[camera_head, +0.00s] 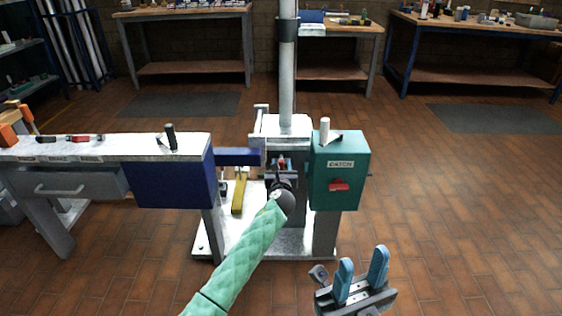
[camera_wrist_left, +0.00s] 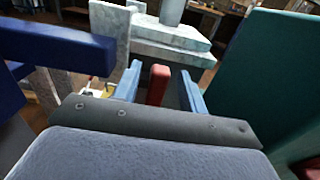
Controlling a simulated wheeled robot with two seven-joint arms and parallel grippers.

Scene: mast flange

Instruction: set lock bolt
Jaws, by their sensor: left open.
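The mast (camera_head: 287,80) rises upright from a pale flange block (camera_head: 285,124). A teal box labelled CATCH (camera_head: 325,150) stands right of the mast foot, with a red knob (camera_head: 339,185) on its front. My left gripper (camera_head: 282,166) is in the gap left of the teal box, below the block; my own wrist partly hides it. In the left wrist view its blue fingers (camera_wrist_left: 160,85) are apart, with a red upright piece (camera_wrist_left: 158,84) between them. I cannot tell whether they touch it, or whether it is the lock bolt. My right gripper (camera_head: 361,272) is open and empty at lower right.
A bench (camera_head: 60,147) with tools is at far left. A yellow piece (camera_head: 239,196) lies on the white base. Floor at right is free.

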